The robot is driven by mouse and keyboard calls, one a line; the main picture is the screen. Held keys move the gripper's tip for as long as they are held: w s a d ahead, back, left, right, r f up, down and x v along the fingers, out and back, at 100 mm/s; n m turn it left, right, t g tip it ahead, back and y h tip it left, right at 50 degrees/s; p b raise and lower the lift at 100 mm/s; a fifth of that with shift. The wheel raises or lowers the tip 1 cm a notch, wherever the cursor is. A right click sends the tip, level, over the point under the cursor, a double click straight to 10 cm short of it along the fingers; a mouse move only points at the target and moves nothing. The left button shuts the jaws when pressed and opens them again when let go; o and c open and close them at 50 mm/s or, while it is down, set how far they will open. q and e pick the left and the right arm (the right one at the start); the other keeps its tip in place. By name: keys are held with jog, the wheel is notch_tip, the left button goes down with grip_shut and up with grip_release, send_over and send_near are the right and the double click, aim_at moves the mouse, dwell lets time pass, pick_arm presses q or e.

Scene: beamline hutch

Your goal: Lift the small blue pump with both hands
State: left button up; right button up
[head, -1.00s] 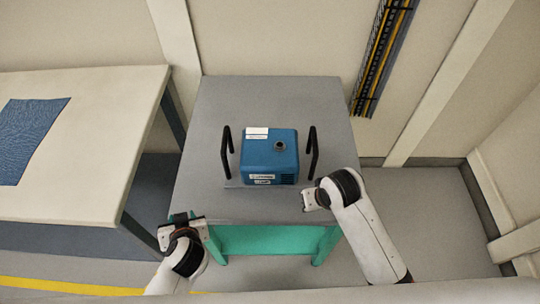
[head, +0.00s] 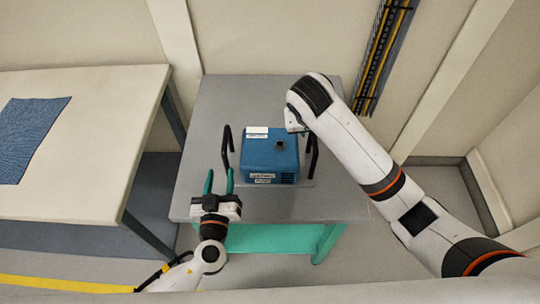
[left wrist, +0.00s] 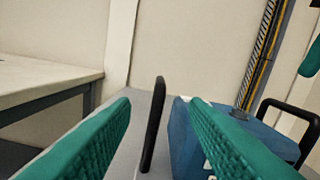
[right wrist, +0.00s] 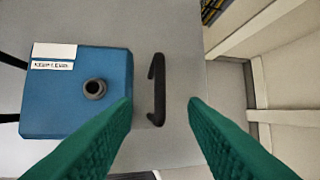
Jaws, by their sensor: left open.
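The small blue pump (head: 268,160) stands upright on the grey-topped cart, with a black handle on each side. My left gripper (head: 219,182) is open in front of the left handle (head: 227,145). In the left wrist view the left handle (left wrist: 153,125) shows between the green fingers, with the pump (left wrist: 190,140) behind the right finger. My right gripper is above the pump's right side, its fingers mostly hidden by the arm in the head view. In the right wrist view it (right wrist: 160,105) is open, with the right handle (right wrist: 157,90) between and beyond the fingertips.
The cart top (head: 235,95) is clear behind the pump. A pale table (head: 100,130) with a blue cloth (head: 30,140) stands to the left. A cable tray (head: 383,55) runs down the back wall. A wall stands to the right.

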aim_at(223, 148)
pick_arm(q)
jog(key=w, duration=1.2)
jog(key=shift+d, duration=0.3)
pick_arm(e)
jog(key=x, duration=1.2)
pick_arm(q)
grip_shut()
pick_arm(e)
grip_shut()
pick_arm(q)
jog(key=shift+r, duration=0.2)
pick_arm(e)
jog(key=shift+r, duration=0.25)
